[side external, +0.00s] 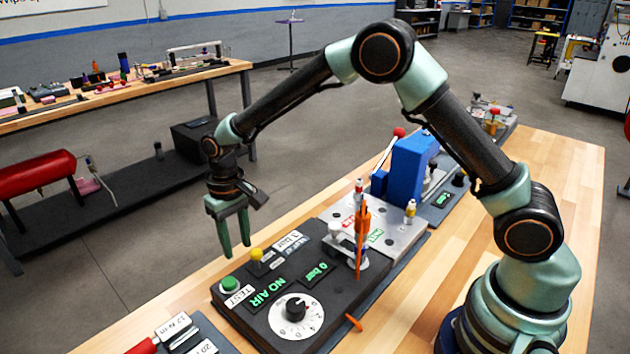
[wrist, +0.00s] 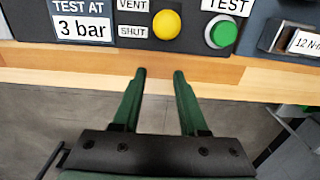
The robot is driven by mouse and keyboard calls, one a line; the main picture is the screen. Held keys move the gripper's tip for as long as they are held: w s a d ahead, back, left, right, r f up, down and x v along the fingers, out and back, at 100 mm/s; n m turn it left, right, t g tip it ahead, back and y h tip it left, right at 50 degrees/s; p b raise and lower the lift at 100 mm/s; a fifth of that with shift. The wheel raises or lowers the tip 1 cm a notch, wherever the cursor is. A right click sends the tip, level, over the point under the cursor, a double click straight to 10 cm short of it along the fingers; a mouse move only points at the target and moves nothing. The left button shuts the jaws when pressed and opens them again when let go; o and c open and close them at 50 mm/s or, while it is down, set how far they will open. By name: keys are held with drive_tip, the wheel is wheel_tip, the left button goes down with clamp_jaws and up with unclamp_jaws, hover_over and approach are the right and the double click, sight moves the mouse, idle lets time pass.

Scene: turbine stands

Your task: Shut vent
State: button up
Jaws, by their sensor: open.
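The vent control is a lever with a yellow ball knob (side external: 256,254) on the black test panel (side external: 232,290). In the wrist view the yellow knob (wrist: 167,24) is beside the labels VENT (wrist: 132,4) and SHUT (wrist: 133,31). I cannot tell which way the lever leans. My gripper (side external: 235,250) is open and empty, pointing down to the left of the knob in the side view. In the wrist view the fingertips of my gripper (wrist: 160,73) are apart, over the wooden bench edge, short of the knob and not touching it.
A green TEST button (side external: 230,284) sits close to the yellow knob. The panel has a dial (side external: 296,308), a NO AIR display (side external: 266,291) and a 0 bar display (side external: 317,273). An orange-handled tool (side external: 361,240) and a blue block (side external: 405,167) stand further right.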

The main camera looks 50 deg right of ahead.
drive_tip(key=shift+r, duration=0.15)
wheel_tip(320, 180, up, 7)
idle(0.9)
drive_tip(key=s+d+r+t, duration=0.3)
drive_tip(key=s+d+r, duration=0.45)
drive_tip(key=r, duration=0.25)
drive_tip(key=s+d+t, duration=0.1)
drive_tip(key=s+d, duration=0.2)
drive_tip(key=s, duration=0.2)
drive_tip(key=s+d+r+t, duration=0.1)
drive_tip(key=s+d, duration=0.2)
drive_tip(key=s, duration=0.3)
drive_tip(key=shift+d+r+t, duration=0.2)
drive_tip(key=shift+d+t, duration=0.05)
drive_tip(key=shift+t, duration=0.05)
